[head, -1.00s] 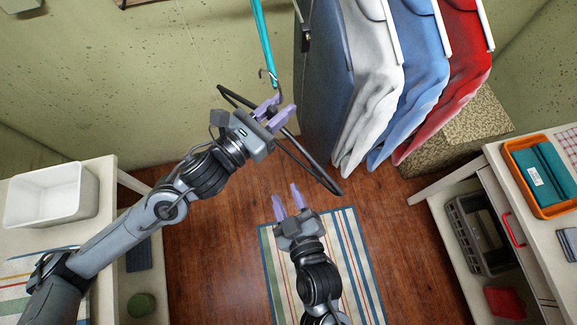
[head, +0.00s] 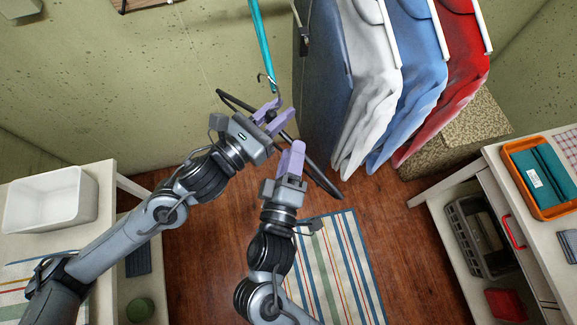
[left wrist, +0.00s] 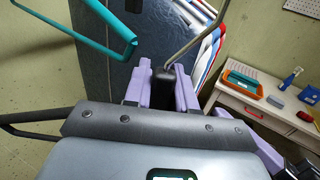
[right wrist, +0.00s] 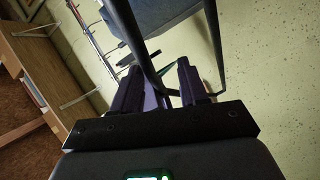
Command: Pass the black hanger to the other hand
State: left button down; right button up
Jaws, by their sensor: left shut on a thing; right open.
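The black hanger (head: 324,184) is held in the air, slanting from upper left to lower right in the head view. My left gripper (head: 280,111) is shut on its middle, by the neck. The left wrist view shows the dark neck (left wrist: 164,90) between the purple fingers, with the metal hook rising beyond. My right gripper (head: 291,148) is open, just below the left one and close to the hanger's lower right half. In the right wrist view a dark hanger bar (right wrist: 142,48) runs down to the gap between the fingers; I cannot tell whether it touches them.
White, blue and red shirts (head: 430,85) hang beside a dark blue garment (head: 326,85) to the right of the hanger. A teal hanger or rod (head: 261,45) is just behind the hook.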

jog(key=shift+w+d, duration=0.2)
jog(key=shift+w, duration=0.75)
jog(key=shift+w+d, duration=0.15)
jog(key=shift+w, duration=0.8)
pick_arm(q)
jog(key=shift+r, duration=0.15)
pick_arm(e)
jog(key=shift+a+f, duration=0.1)
grip_shut()
pick_arm(q)
jog(key=c, duration=1.2)
grip_release()
jog(key=o, duration=0.4)
jog(key=shift+c, duration=0.2)
